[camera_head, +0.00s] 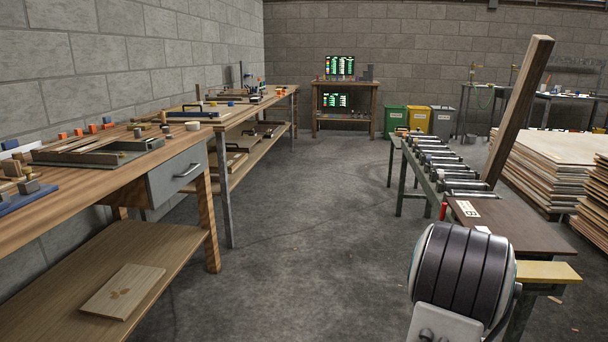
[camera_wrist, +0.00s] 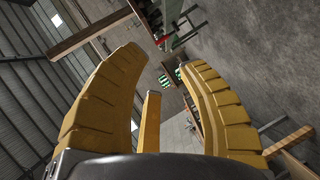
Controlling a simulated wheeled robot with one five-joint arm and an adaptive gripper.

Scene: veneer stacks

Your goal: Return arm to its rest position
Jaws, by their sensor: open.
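Nothing is between the fingers. The wrist view is turned on its side, with the floor to the right and the roof to the left. In the head view a rounded dark banded part of my arm (camera_head: 462,275) stands at the lower right, in front of the roller conveyor's near end. My gripper itself is not visible in the head view.
A wooden workbench (camera_head: 180,155) with a drawer runs along the left wall. A roller conveyor (camera_head: 437,160) with a leaning wooden post (camera_head: 518,108) stands right. Veneer stacks (camera_head: 535,165) lie behind it. Green (camera_head: 396,119) and yellow bins stand at the back. The middle floor (camera_head: 310,230) is clear.

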